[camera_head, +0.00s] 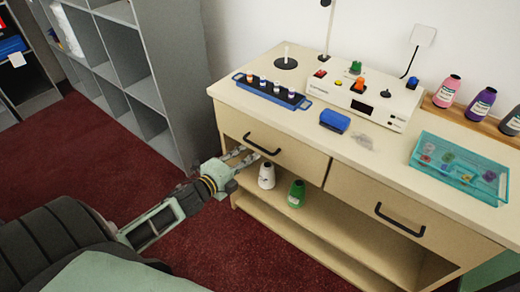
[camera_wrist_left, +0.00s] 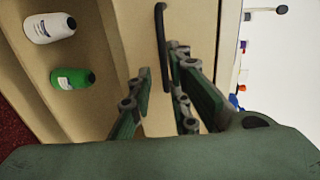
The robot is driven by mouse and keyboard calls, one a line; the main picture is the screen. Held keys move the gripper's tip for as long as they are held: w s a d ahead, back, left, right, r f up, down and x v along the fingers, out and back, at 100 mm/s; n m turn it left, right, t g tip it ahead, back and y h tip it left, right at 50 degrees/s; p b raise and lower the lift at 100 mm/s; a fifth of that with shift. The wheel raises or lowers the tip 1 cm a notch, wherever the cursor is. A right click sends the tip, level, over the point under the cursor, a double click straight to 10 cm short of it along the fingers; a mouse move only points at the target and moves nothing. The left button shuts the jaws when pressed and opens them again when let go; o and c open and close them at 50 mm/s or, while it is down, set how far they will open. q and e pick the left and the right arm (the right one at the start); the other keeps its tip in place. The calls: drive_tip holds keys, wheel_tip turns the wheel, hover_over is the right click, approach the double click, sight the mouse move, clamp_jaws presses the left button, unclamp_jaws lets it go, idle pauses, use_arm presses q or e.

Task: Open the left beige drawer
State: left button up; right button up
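The left beige drawer (camera_head: 272,143) is in the front of the counter, under the left part of the top, and looks closed. Its black bar handle (camera_head: 262,144) runs along the drawer front. My left gripper (camera_head: 238,156) is in front of the drawer, close to the left part of the handle. In the left wrist view the gripper (camera_wrist_left: 162,75) has its fingers apart, with the handle (camera_wrist_left: 162,48) reaching in between or just beside the fingertips; I cannot tell whether they touch. My right gripper is not in view.
A second drawer (camera_head: 390,205) with a black handle is to the right. White (camera_head: 267,176) and green (camera_head: 297,194) bottles stand on the shelf below. The top holds a blue tray (camera_head: 272,92), a control box (camera_head: 366,98) and a teal bin (camera_head: 459,170). Grey shelving (camera_head: 175,85) stands left.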

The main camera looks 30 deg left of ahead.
sight(260, 148)
use_arm(q)
drive_tip(key=x, duration=0.7)
drive_tip(key=shift+w+d+r, duration=0.15)
drive_tip(key=shift+w, duration=0.2)
clamp_jaws()
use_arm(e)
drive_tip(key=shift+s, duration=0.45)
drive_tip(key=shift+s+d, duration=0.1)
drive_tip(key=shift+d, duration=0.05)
